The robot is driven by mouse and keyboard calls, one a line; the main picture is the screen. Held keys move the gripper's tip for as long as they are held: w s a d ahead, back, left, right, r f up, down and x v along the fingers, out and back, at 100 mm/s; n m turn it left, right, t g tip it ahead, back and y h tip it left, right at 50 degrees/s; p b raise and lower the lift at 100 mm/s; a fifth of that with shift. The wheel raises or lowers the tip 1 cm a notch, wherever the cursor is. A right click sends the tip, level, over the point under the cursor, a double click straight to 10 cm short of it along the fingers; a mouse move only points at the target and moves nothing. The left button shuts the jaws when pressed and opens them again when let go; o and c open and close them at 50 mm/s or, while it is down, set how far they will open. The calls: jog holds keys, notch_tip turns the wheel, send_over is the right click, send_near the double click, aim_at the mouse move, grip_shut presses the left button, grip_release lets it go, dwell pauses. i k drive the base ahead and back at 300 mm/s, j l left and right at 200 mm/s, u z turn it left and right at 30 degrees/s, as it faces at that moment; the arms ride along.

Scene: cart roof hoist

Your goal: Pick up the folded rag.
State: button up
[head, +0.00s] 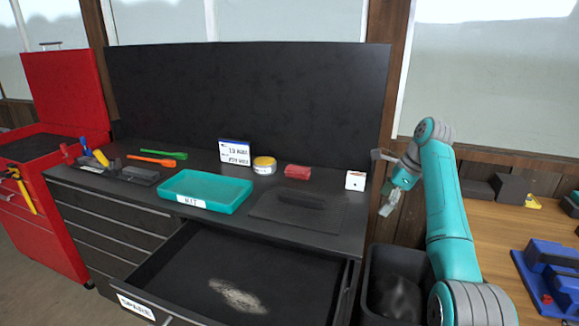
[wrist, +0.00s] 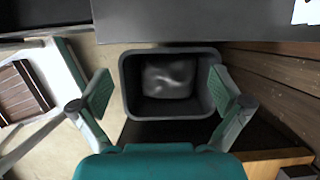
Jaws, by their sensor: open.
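A small red folded bundle (head: 298,172), which looks like the folded rag, lies on the dark bench top toward the back, right of a yellow-banded round tin. My gripper (head: 388,203) hangs past the bench's right end, to the right of the rag and apart from it. In the wrist view my gripper (wrist: 160,92) has its two fingers wide apart with nothing between them, above a dark bin. The rag does not show in the wrist view.
The bin (head: 374,262) stands right of the bench. A teal tray (head: 243,205), the tin (head: 264,165), a small white box (head: 355,180) and a dark flat mat (head: 265,207) are on the bench. A drawer (head: 190,250) stands open in front. A dark panel rises behind.

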aim_at(292, 171)
jog(key=i+j, duration=0.45)
jog(key=i, duration=0.15)
jog(key=i+j, duration=0.4)
jog(key=i, duration=0.25)
